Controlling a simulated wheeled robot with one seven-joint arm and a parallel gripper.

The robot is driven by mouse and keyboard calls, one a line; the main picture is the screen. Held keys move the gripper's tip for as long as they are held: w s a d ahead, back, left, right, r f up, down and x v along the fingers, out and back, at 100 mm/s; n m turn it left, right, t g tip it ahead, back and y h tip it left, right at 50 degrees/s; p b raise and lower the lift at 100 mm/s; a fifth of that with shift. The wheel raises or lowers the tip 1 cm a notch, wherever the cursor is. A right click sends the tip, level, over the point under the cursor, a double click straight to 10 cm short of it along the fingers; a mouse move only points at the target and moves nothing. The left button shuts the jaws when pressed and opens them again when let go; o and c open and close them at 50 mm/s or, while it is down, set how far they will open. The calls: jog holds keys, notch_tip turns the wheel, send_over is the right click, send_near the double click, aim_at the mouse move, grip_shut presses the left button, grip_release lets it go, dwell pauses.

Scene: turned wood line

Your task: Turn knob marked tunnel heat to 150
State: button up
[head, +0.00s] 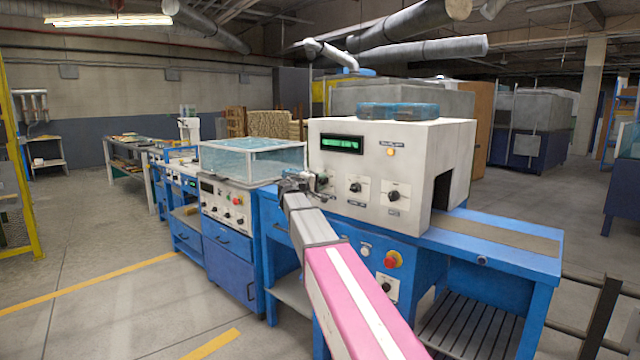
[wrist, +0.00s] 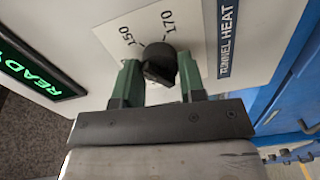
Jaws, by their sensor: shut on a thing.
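The tunnel heat knob (wrist: 158,55) is black and round with a raised grip bar. It sits on a white dial plate (wrist: 108,50) printed with 150 and 170; the blue label beside it (wrist: 228,28) reads TUNNEL HEAT. My gripper (wrist: 158,72) has its green fingers on either side of the knob and is shut on it. I cannot tell exactly which mark the knob points at. In the head view my gripper (head: 306,182) is at the left of the white machine's front face (head: 415,150), and mostly hides this knob.
Two more black knobs, a middle one (head: 355,187) and a right one (head: 393,195), are on the same face. The green display (head: 342,144) reads READY in the wrist view. Below are a red button (head: 393,260) and a blue conveyor (head: 500,240). Open floor lies to the left.

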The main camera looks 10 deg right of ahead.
jog(key=o, duration=0.9)
jog(key=v, duration=1.1)
jog(key=s+d+f+m+g+y, duration=0.15)
jog(key=s+f, duration=0.25)
jog(key=f, duration=0.4)
jog(key=s+d+f+g+y, duration=0.2)
jog(key=s+f, duration=0.2)
jog(key=f, duration=0.4)
jog(key=s+d+f+g+y, duration=0.2)
jog(key=s+f, duration=0.1)
jog(key=f, duration=0.6)
jog(key=s+a+f+m+g+y, duration=0.1)
jog(key=s+f+y, duration=0.2)
jog(key=s+f, duration=0.3)
jog(key=s+a+f+m+g+y, duration=0.1)
jog(key=s+f+g+y, duration=0.1)
jog(key=s+f, duration=0.4)
jog(key=s+a+f+m+g+y, duration=0.1)
jog(key=s+f+m+g+y, duration=0.1)
jog(key=s+f+y, duration=0.2)
jog(key=shift+s+a+f, duration=0.1)
jog(key=shift+s+f, duration=0.35)
jog(key=shift+s, duration=0.35)
jog(key=shift+s+a+f, duration=0.1)
jog(key=shift+s+f, duration=0.35)
jog(key=shift+s, duration=0.35)
jog(key=shift+s+a+f, duration=0.1)
jog(key=shift+s+f, duration=0.35)
jog(key=shift+s, duration=0.3)
